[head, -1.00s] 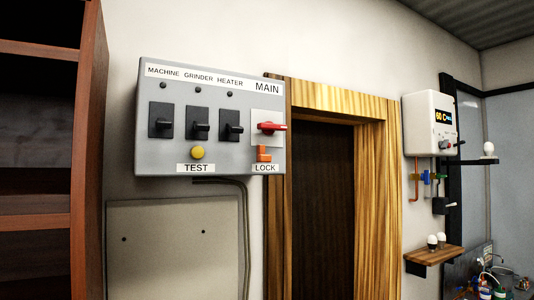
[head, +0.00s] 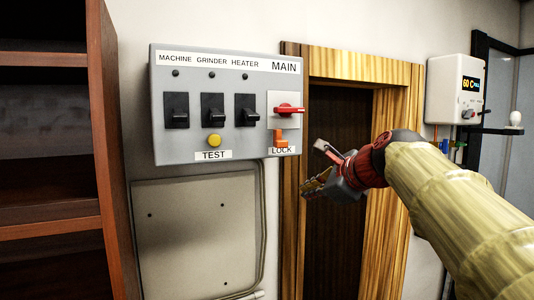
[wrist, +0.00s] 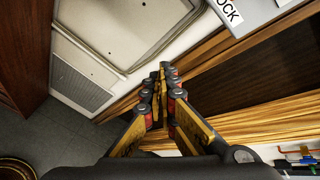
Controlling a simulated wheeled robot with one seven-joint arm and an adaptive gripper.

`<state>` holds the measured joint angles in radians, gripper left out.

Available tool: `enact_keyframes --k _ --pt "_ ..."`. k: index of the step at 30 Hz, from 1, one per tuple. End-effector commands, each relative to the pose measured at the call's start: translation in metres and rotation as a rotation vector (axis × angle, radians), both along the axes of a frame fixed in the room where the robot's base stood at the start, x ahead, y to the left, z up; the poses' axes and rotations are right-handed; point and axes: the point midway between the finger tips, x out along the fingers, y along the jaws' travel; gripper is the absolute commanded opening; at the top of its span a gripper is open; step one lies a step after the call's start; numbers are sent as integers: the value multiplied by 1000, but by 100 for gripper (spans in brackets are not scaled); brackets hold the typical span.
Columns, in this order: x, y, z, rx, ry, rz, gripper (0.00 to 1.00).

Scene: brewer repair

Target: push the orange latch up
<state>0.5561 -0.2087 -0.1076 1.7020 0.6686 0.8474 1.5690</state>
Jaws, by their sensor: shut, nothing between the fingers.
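The orange latch (head: 280,139) sits at the lower right of the grey switch panel (head: 225,140), just above the LOCK label and below the red MAIN handle (head: 290,110). The red handle lies level, pointing right. My gripper (head: 312,166) is in front of the wooden door frame, right of and a little below the latch, apart from it. In the wrist view my gripper (wrist: 163,72) is shut and empty, its fingertips together. The wrist view shows part of the LOCK label (wrist: 229,13) at the top, but the latch is out of that picture.
Three black switches and a yellow TEST button (head: 214,140) are on the panel. A flat grey cover (head: 195,240) is on the wall below it. A brown shelf (head: 50,170) stands at left. A white box (head: 454,88) hangs at right beyond the door frame.

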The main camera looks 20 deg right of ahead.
Motion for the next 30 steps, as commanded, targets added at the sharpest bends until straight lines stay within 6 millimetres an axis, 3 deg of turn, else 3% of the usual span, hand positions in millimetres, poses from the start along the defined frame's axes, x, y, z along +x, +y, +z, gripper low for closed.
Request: enact_keyframes --k 3,8,16,30 --pt "4 7 36 209 -71 -81 0" --pt "6 14 61 481 -120 -173 0" --pt "6 16 63 726 -121 -272 0" --pt "8 16 62 755 -118 -285 0"
